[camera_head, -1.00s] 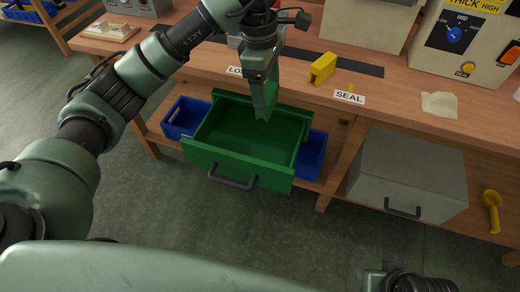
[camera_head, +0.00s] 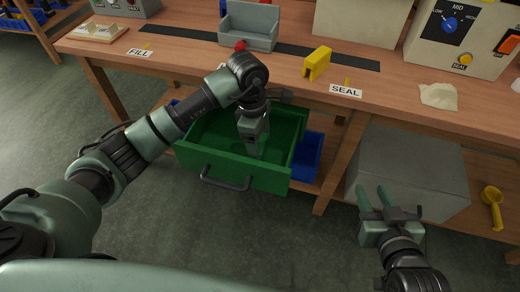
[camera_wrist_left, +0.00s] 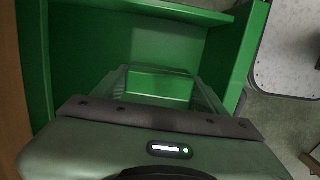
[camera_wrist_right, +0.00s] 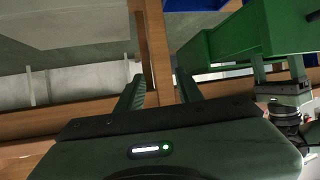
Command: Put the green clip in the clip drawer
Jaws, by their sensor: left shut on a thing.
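The green drawer (camera_head: 228,172) is pulled open below the bench, with a dark handle on its front. My left gripper (camera_head: 252,150) points down inside it. The left wrist view shows a bright green piece (camera_wrist_left: 160,86) between its two fingers, which I take for the green clip; the gripper is shut on it. In the head view the clip is hard to tell from the green drawer, and I cannot tell whether it touches the drawer floor. My right gripper (camera_head: 374,193) is open and empty, in front of the grey drawer unit (camera_head: 405,165).
On the bench (camera_head: 290,75) are a yellow block (camera_head: 317,63), a grey bin (camera_head: 249,25), a SEAL label (camera_head: 346,91) and a control box (camera_head: 462,40). A blue bin (camera_head: 308,157) sits beside the green drawer. A yellow scoop (camera_head: 492,204) is at the right.

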